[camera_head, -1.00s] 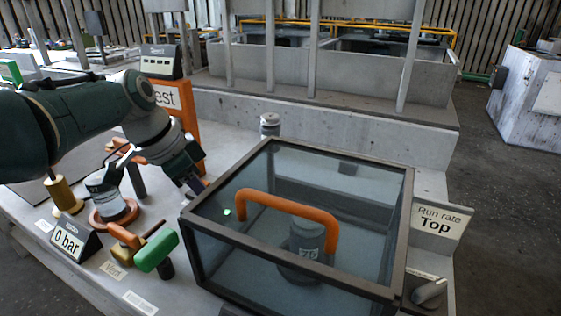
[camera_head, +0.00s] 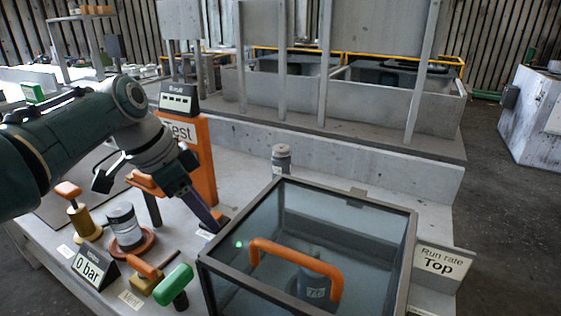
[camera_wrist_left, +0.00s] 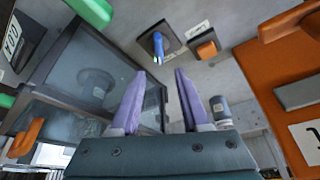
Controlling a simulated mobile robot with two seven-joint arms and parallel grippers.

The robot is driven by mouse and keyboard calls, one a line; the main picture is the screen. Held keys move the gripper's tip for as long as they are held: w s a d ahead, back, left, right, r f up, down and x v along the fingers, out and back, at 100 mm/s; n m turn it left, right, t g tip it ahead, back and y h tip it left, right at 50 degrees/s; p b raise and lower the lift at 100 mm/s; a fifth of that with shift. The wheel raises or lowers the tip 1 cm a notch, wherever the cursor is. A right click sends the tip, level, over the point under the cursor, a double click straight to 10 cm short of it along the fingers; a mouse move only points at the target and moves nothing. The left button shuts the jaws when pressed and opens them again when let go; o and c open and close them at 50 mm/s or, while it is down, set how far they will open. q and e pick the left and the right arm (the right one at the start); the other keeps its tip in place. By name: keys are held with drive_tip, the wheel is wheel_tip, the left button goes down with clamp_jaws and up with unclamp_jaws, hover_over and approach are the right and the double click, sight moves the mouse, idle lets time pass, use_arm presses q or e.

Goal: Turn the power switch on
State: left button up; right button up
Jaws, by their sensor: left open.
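My left gripper (camera_head: 210,222) reaches down between the orange Test post and the glass-sided box. In the left wrist view, its purple fingers (camera_wrist_left: 160,88) are apart with nothing between them. Ahead of them on the grey surface is a blue lever (camera_wrist_left: 159,42) on a dark base. Beside it is an orange block (camera_wrist_left: 206,49) on another dark base, with a small white label by each. An orange piece (camera_head: 221,217) shows by the fingertips in the head view. I cannot read which control is the power switch. My right gripper is not in view.
The dark-framed glass box (camera_head: 408,240) with an orange handle (camera_head: 300,257) stands close right of the gripper. The orange Test post (camera_head: 203,165) stands behind it. A green-handled valve (camera_head: 174,285), a 0 bar sign (camera_head: 90,272) and a grey cylinder (camera_head: 281,158) are nearby.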

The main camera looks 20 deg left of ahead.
use_arm(q)
drive_tip(key=shift+p+v, duration=0.35)
drive_tip(key=shift+v, duration=1.25)
